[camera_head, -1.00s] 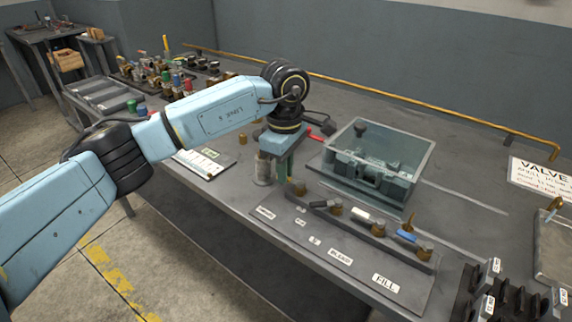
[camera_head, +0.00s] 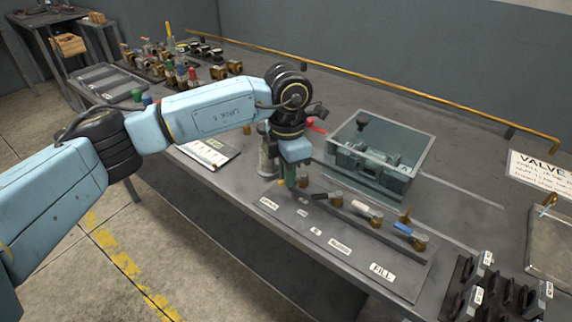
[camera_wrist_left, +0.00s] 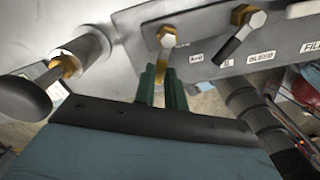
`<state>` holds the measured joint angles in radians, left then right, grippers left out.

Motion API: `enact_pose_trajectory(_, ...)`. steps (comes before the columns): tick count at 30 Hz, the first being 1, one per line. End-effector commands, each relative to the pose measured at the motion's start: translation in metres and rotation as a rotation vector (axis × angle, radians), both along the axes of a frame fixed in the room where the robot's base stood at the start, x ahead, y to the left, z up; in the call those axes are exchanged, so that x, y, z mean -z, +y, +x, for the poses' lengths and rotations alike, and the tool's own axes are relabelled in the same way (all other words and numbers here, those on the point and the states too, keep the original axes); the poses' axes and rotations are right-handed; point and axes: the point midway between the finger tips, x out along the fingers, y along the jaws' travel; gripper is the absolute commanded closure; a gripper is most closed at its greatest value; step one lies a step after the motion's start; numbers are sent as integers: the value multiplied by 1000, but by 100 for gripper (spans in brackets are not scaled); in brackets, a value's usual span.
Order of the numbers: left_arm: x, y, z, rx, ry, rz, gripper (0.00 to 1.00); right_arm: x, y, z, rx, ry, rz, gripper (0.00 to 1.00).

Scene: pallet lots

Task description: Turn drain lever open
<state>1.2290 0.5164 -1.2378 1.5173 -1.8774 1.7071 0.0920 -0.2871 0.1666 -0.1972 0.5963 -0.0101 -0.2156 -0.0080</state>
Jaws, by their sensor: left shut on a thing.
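The valve manifold panel (camera_head: 395,281) lies along the front of the bench, with a row of brass valves and labels. My left gripper (camera_head: 289,181) points down at this end of the row. In the head view the gripper hides most of this lever. My right gripper is not in view.
Valves with a black lever (camera_head: 320,196), a white lever (camera_head: 360,206) and a blue lever (camera_head: 403,229) follow to the right. A clear-walled tank (camera_head: 380,160) stands behind. A grey cylinder (camera_head: 266,160) stands close to the gripper's left. A black rack (camera_head: 500,293) is at front right.

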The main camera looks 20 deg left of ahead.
Motion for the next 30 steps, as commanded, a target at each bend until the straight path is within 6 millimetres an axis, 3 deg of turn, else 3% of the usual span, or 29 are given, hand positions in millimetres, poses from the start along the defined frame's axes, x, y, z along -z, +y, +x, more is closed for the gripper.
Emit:
enact_pose_trajectory(15,-1,-12,-9,-394,0,0,100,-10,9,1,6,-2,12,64)
enact_pose_trajectory(30,-1,-16,-10,-506,-1,-1,100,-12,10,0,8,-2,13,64)
